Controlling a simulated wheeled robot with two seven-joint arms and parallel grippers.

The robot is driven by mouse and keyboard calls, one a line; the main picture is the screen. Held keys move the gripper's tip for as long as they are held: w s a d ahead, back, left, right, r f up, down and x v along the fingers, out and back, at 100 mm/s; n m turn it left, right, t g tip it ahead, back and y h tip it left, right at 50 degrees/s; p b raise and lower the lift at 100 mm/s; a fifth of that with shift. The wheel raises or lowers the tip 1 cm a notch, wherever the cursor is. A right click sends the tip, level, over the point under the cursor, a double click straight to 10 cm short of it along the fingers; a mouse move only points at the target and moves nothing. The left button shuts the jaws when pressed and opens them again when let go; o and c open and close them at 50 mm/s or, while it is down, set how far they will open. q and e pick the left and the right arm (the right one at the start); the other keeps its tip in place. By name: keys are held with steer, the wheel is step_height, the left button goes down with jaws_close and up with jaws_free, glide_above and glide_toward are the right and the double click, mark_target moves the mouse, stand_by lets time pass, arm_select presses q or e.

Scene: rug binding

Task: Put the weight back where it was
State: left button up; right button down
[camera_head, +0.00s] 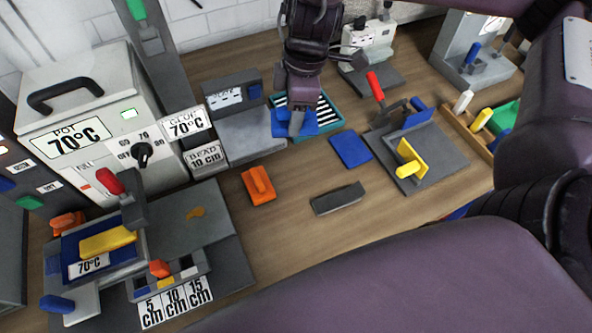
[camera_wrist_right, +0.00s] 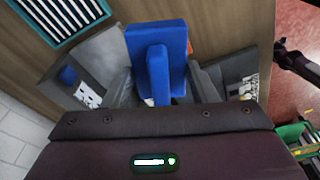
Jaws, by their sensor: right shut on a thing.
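My right gripper (camera_head: 297,122) reaches down from the top of the head view and is shut on a blue weight (camera_head: 313,122), a flat plate with an upright grip. The weight overlaps the teal slatted tray (camera_head: 337,119) in the picture; I cannot tell whether it touches it. In the right wrist view the blue weight (camera_wrist_right: 178,60) is between my right gripper's fingers (camera_wrist_right: 162,92), and the slatted tray (camera_wrist_right: 62,18) is at upper left. A similar orange weight (camera_head: 258,185) stands on the table. My left gripper is not in view.
A blue flat pad (camera_head: 350,149) and a dark grey bar (camera_head: 338,198) lie on the wooden table. A grey fixture with a yellow handle (camera_head: 409,160) is at right. The 70°C machine (camera_head: 95,130) and a press base (camera_head: 200,225) are at left. Bare table surrounds the bar.

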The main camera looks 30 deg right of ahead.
steer(key=shift+w+d+r+n, duration=0.1)
steer(key=shift+w+r+n, duration=0.1)
steer(key=shift+n, duration=0.4)
steer(key=shift+w+d+r+n, duration=0.1)
steer(key=shift+w+n, duration=0.1)
steer(key=shift+n, duration=0.4)
steer(key=shift+w+d+n+g, duration=0.1)
steer(key=shift+n+g, duration=0.2)
steer(key=shift+n, duration=0.4)
steer(key=shift+f, duration=0.1)
step_height(320, 180, down, 16)
steer(key=b, duration=0.4)
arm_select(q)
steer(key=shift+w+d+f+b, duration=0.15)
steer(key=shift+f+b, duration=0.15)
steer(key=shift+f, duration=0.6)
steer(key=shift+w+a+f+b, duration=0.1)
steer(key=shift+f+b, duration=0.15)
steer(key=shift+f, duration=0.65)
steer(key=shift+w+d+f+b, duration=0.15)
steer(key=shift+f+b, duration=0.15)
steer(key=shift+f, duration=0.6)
arm_select(e)
steer(key=shift+f, duration=1.8)
steer(key=shift+f, duration=0.1)
steer(key=c, duration=0.6)
jaws_free()
steer(key=shift+s+f, duration=0.1)
steer(key=shift+s, duration=0.1)
